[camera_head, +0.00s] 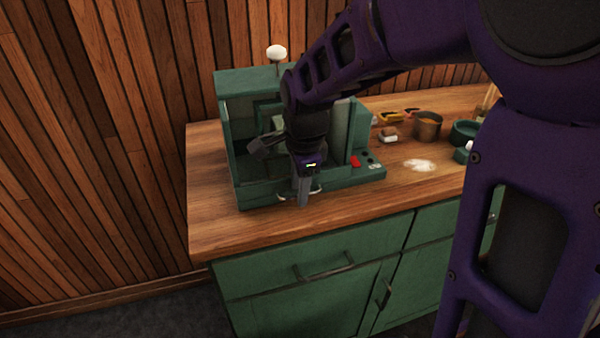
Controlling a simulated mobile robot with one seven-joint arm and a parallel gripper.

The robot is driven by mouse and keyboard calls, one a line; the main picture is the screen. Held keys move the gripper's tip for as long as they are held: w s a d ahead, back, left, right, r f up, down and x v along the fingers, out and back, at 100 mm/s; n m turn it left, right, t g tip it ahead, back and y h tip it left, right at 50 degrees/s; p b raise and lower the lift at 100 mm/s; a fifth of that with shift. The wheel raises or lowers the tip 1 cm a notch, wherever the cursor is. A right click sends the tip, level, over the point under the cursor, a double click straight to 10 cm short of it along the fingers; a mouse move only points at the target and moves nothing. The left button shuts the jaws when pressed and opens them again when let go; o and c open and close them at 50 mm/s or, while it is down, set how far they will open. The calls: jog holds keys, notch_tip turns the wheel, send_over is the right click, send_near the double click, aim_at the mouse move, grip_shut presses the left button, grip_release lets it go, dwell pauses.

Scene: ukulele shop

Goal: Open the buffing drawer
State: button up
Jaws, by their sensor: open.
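A green buffing unit (228,120) stands on the wooden counter, with an open-fronted housing and a white knob on a stalk above it. Along its base is a low green drawer front (262,194) with a thin silver bow handle (314,191). The drawer looks shut. My gripper (303,197) points down at the handle, its grey fingers in front of the handle's middle. The fingers overlap in this view, and I cannot tell whether they touch the handle or straddle it. My wrist and forearm hide much of the housing's inside.
A red button (355,161) sits on the unit's right side. Green cabinets (290,300) with dark handles are below. A slatted wall is behind.

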grip_shut()
dwell(1.4)
